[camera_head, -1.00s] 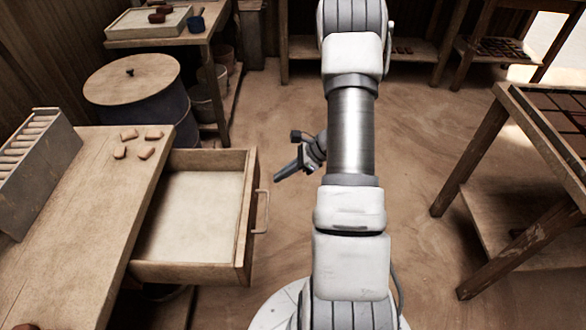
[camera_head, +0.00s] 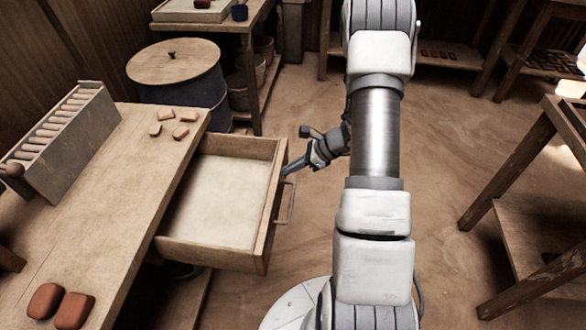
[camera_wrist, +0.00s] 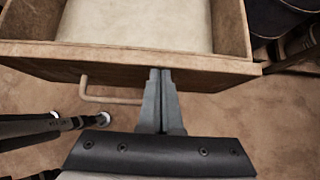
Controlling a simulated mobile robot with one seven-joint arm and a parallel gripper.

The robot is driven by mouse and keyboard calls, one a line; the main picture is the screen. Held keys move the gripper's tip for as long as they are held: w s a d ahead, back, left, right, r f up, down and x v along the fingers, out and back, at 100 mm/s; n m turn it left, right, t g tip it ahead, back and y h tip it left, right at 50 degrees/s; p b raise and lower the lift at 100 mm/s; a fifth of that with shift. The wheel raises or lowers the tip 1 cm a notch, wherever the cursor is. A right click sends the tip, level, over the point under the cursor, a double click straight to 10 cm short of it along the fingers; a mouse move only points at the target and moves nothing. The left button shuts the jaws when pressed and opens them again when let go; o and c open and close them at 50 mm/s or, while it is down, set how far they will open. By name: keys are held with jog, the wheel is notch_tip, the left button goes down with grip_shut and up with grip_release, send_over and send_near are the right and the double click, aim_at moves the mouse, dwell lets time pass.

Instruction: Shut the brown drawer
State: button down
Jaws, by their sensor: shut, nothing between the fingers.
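The brown drawer (camera_head: 268,215) stands pulled out from the wooden table on the left, and its inside looks empty. A bar handle (camera_head: 285,203) sticks out from its front panel. My gripper (camera_head: 286,172) is at the outer side of the drawer front, near its far end and beyond the handle. In the wrist view my gripper (camera_wrist: 160,72) is shut and empty, its fingertips at the drawer's front panel (camera_wrist: 210,66), to the right of the handle (camera_wrist: 110,99). I cannot tell for certain whether the tips touch the panel.
The wooden table (camera_head: 120,190) holds a grey box of rolls (camera_head: 62,140), several small clay pieces (camera_head: 180,132) and two reddish blocks (camera_head: 60,308). A lidded barrel (camera_head: 180,70) stands behind the drawer. Another table (camera_head: 520,160) is at right. The floor between is clear.

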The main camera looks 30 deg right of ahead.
jog(key=w+a, duration=0.6)
jog(key=a, duration=0.3)
jog(key=w+a+b, duration=0.1)
jog(key=w+a, duration=0.6)
jog(key=a, duration=0.3)
jog(key=shift+a, duration=0.2)
jog(key=shift+d, duration=0.1)
